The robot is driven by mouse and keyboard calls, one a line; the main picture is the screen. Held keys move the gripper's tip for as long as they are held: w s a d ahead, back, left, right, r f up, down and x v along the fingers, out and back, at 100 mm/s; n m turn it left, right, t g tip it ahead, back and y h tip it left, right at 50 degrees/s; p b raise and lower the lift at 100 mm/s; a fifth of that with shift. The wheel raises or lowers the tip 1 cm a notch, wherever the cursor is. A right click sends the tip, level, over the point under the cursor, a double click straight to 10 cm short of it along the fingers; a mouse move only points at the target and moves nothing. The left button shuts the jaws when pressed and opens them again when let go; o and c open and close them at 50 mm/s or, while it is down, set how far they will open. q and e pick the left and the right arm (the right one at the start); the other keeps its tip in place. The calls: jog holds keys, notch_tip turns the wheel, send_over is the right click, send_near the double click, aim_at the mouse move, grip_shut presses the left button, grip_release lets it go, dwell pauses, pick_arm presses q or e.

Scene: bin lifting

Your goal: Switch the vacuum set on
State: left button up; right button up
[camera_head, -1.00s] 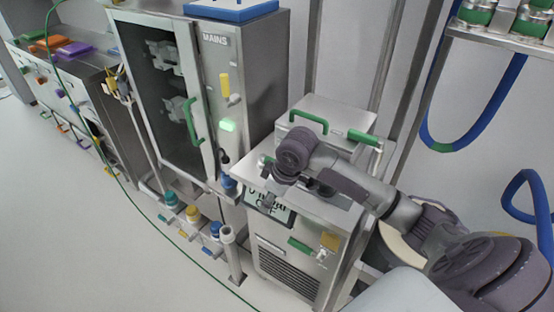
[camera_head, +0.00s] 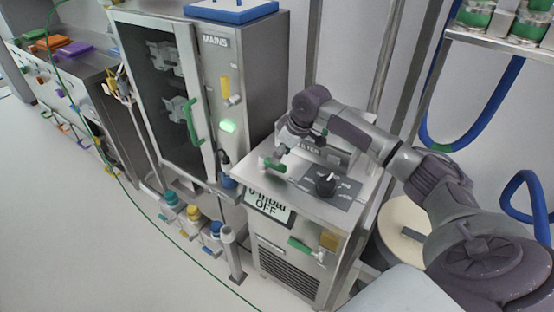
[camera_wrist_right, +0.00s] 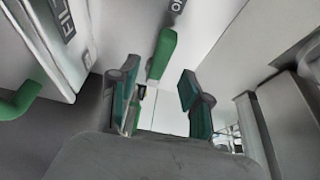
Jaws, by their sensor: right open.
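The vacuum set (camera_head: 275,240) is a steel box unit at the centre right of the head view. Its front display (camera_head: 268,205) reads "0 mbar" and "OFF". A black knob (camera_head: 326,184) with a pale pointer sits on a dark panel on its top. A green lever (camera_head: 272,165) is at the top's left edge. My right gripper (camera_head: 287,150) is above the back left of this top, partly hidden by its own wrist. In the right wrist view its two fingers (camera_wrist_right: 160,98) are open and apart, with a green handle (camera_wrist_right: 162,55) ahead of them. My left gripper is not in view.
A steel cabinet (camera_head: 255,75) marked "MAINS", with a glass door, green handle and lit green button (camera_head: 228,126), stands to the left. Coloured bottles stand low in front. Steel posts and a blue hose (camera_head: 480,125) are behind.

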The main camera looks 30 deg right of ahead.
aim_at(273, 166)
jog(key=shift+x, duration=2.15)
jog(key=shift+c, duration=0.3)
grip_shut()
